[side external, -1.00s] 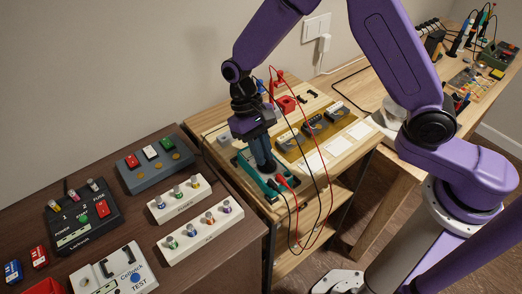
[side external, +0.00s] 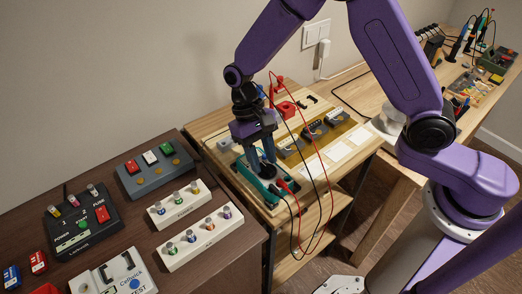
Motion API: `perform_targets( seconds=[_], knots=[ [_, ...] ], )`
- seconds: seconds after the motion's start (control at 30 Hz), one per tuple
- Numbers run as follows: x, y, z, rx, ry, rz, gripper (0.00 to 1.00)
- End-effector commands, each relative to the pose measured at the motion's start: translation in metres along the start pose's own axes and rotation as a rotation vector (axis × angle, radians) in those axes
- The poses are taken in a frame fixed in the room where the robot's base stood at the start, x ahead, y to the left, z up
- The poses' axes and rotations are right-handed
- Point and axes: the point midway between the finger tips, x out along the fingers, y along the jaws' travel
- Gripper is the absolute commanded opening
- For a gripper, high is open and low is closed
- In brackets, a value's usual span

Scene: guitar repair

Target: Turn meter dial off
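The teal meter (side external: 248,178) lies on the light wooden bench, with red and black leads plugged in at its front end. Its dark round dial (side external: 267,171) shows below my gripper. My gripper (side external: 262,162) points down over the meter, with its two dark fingers apart. The fingertips are close to the dial, one toward each side of it. I cannot tell whether they touch it. Part of the meter's face and the dial's pointer setting are hidden.
Red and black leads (side external: 318,160) loop beside my gripper and hang past the bench front. Small dark modules (side external: 312,131) sit on a gold mat to the right. The dark table (side external: 150,262) at left holds switch boxes and white knob panels (side external: 202,236).

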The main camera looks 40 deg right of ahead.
Motion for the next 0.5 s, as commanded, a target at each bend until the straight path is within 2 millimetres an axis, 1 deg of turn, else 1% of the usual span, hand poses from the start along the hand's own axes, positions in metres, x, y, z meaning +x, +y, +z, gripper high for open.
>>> perform_targets(
  seconds=[0.13, 0.23, 0.37, 0.5],
  knots=[
    [-0.008, 0.000, -0.001, -0.001, 0.003, -0.001, 0.39],
    [-0.022, -0.001, -0.001, -0.001, 0.004, -0.002, 0.39],
    [-0.048, -0.001, -0.001, -0.001, 0.006, -0.004, 0.39],
    [-0.078, 0.000, -0.001, 0.000, 0.006, -0.003, 0.39]
  ],
)
